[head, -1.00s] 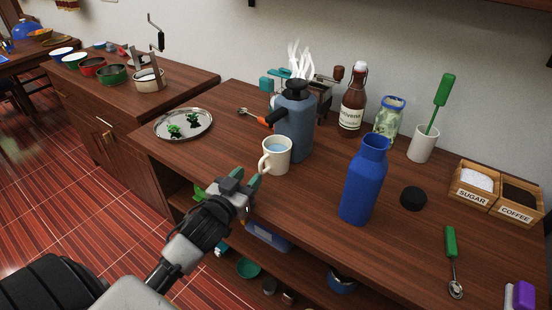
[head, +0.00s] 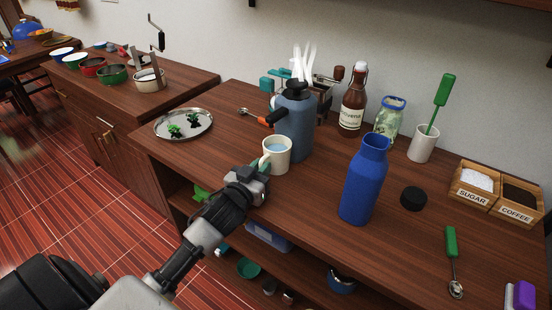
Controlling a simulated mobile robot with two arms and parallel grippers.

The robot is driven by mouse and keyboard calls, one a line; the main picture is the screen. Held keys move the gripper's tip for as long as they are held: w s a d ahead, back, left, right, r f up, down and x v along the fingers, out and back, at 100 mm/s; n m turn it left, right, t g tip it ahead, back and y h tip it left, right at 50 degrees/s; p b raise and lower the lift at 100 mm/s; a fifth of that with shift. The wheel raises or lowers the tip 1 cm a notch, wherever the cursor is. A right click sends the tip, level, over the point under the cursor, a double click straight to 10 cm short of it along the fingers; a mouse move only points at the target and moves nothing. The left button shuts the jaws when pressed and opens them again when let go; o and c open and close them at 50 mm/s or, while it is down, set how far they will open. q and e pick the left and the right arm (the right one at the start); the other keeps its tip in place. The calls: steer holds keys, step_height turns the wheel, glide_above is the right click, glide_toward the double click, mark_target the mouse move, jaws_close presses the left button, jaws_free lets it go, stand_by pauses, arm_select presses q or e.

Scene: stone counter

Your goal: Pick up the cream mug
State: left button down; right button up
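The cream mug (head: 279,155) stands upright on the wooden counter, with pale blue liquid inside. It is just in front of the grey-blue pump flask (head: 297,124). Its handle side faces left toward my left gripper (head: 262,168). The gripper's green fingertips are at the mug's left side and cover most of the handle. I cannot tell whether the fingers touch the handle or how far apart they are. My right gripper does not show.
A tall blue bottle (head: 364,180) stands right of the mug, with a black lid (head: 413,198) beyond it. A round metal tray (head: 160,130) lies to the left. A brown bottle (head: 352,105) and glass jar (head: 389,118) stand behind. The counter front between mug and blue bottle is clear.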

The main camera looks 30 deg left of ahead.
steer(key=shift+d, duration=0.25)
arm_select(q)
steer(key=shift+s+r, duration=0.15)
steer(key=shift+r, duration=0.05)
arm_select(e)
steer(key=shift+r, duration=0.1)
arm_select(q)
steer(key=shift+s+r, duration=0.65)
steer(key=shift+r, duration=0.05)
steer(key=s+r+p, duration=0.1)
steer(key=s+r, duration=0.5)
steer(key=s, duration=0.6)
steer(key=shift+d+p, duration=0.3)
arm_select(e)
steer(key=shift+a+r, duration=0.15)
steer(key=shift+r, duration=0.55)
